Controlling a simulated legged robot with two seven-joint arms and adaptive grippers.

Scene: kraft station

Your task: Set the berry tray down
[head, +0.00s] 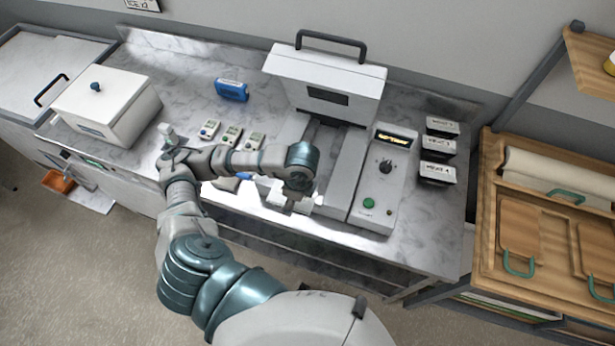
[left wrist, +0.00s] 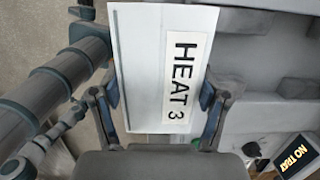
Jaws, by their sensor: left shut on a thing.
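My left gripper (head: 298,203) is over the front of the counter, just left of the sealing machine (head: 345,175). In the left wrist view its fingers (left wrist: 158,96) are shut on a flat white tray (left wrist: 140,55) with a "HEAT 3" label. The label faces the camera; no berries show, so I cannot tell the contents. In the head view the arm mostly hides the tray. The machine's upper part stands raised over an open bed, and its display (left wrist: 296,158) seems to read "NO TRAY". My right gripper is not in view.
Three small white devices (head: 232,135) and a blue box (head: 231,90) stand behind my arm. A white lidded box (head: 105,105) is at the left. Several dark labelled trays (head: 437,173) stand right of the control panel (head: 384,168). A wooden rack (head: 490,205) is at far right.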

